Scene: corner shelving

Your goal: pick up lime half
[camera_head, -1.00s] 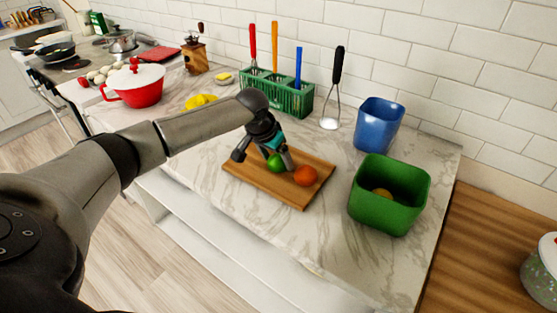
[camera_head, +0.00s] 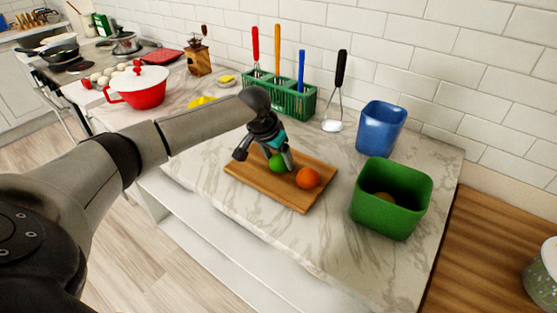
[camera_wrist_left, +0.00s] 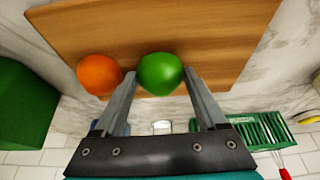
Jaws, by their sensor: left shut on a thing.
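The green lime half (camera_head: 277,163) is at the wooden cutting board (camera_head: 297,203), between the fingers of my left gripper (camera_head: 268,164). In the left wrist view, the lime half (camera_wrist_left: 160,74) shows as a round green shape between the two fingertips (camera_wrist_left: 158,82), with the board (camera_wrist_left: 150,28) behind it. My left gripper is shut on it. I cannot tell whether the lime half still touches the board. An orange fruit (camera_head: 309,178) lies on the board just right of the gripper; it also shows in the wrist view (camera_wrist_left: 99,74). My right gripper is not in view.
A green bin (camera_head: 391,211) with something round inside and a blue bin (camera_head: 381,127) stand to the right. A green utensil rack (camera_head: 291,102) stands behind the board. A red pot (camera_head: 138,88) is at the left. Marble counter is clear in front of the green bin.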

